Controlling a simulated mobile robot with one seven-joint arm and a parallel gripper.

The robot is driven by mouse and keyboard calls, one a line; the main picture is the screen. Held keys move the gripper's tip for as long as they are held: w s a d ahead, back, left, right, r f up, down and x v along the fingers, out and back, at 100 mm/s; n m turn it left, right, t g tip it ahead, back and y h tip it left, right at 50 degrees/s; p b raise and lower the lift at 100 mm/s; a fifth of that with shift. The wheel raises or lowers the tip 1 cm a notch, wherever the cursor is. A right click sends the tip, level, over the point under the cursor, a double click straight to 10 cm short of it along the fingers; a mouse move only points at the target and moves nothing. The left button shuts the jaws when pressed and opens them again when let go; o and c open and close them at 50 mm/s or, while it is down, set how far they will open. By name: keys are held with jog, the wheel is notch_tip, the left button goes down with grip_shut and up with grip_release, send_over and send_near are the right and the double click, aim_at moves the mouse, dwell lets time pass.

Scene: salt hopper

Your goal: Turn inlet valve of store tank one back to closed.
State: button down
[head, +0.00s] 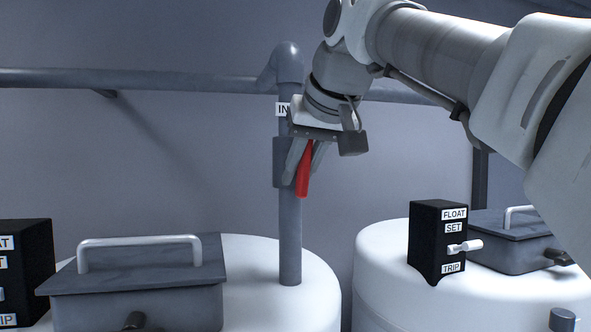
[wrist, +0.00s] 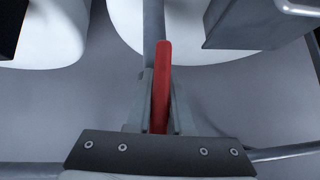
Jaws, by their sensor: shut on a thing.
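The red valve handle (head: 303,182) is on the valve body (head: 280,162) of a grey upright pipe (head: 290,235) with a label reading "IN" (head: 283,109). The pipe goes down into the top of a white tank (head: 317,275). The handle points downward, nearly along the pipe and slightly tilted. My gripper (head: 303,163) comes from above right and is shut on the handle. In the wrist view the red handle (wrist: 162,75) lies between my two fingers (wrist: 161,105), with the pipe (wrist: 153,25) behind it. The fingers partly hide the valve body.
A grey hatch box with a white handle (head: 140,290) stands on the same tank. A black float switch box (head: 428,245) and another hatch (head: 500,235) are on the right tank. A second black box (head: 25,265) is far left. A horizontal pipe (head: 150,80) runs along the wall.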

jog(key=m+y, duration=0.1)
jog(key=y, duration=0.1)
jog(key=m+y, duration=0.1)
jog(key=y, duration=0.1)
jog(key=m+g+y+b, duration=0.1)
jog(key=y, duration=0.1)
jog(key=shift+s+a+r+m+y, duration=0.1)
jog(key=shift+a+m+y, duration=0.2)
jog(key=shift+m+y, duration=0.1)
jog(key=m+y+b, duration=0.2)
jog(key=y, duration=0.1)
jog(key=shift+a+r+t+b, duration=0.1)
jog(key=shift+t+b, duration=0.2)
jog(key=shift+b, duration=0.1)
jog(key=shift+r+m+t+y+b, duration=0.3)
jog(key=shift+m+y+b, duration=0.75)
jog(key=shift+m+y, duration=0.05)
jog(key=shift+r, duration=0.1)
jog(key=c, duration=0.8)
grip_release()
jog(key=shift+a, duration=0.1)
